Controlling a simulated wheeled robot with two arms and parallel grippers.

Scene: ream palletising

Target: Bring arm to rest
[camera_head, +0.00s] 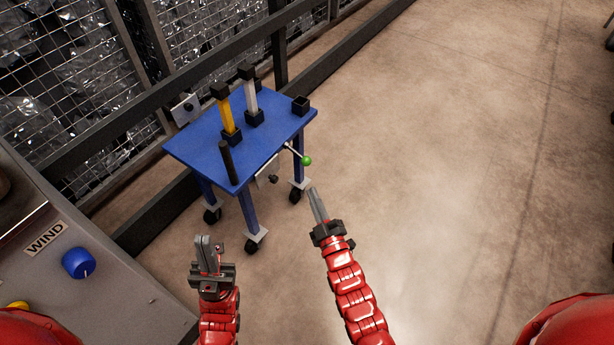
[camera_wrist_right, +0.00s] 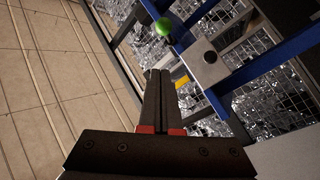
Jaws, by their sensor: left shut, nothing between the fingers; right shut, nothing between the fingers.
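My left gripper (camera_head: 207,254) is at the lower left in the head view, shut and empty, in front of the blue wheeled table and right of the grey console. My right gripper (camera_head: 317,205) is right of it, shut and empty, over the floor near the table's front right leg. In the right wrist view the right gripper's fingers (camera_wrist_right: 159,92) lie together with nothing between them. Both red arms reach up from the lower edge of the head view. Neither gripper appears to touch anything.
The blue wheeled table (camera_head: 190,148) carries yellow, white and black upright pieces. A green-knobbed lever (camera_head: 306,160) sticks out near the right gripper and shows in the right wrist view (camera_wrist_right: 165,27). A console with a blue knob (camera_head: 78,263) stands left. The floor (camera_head: 470,170) at right is clear.

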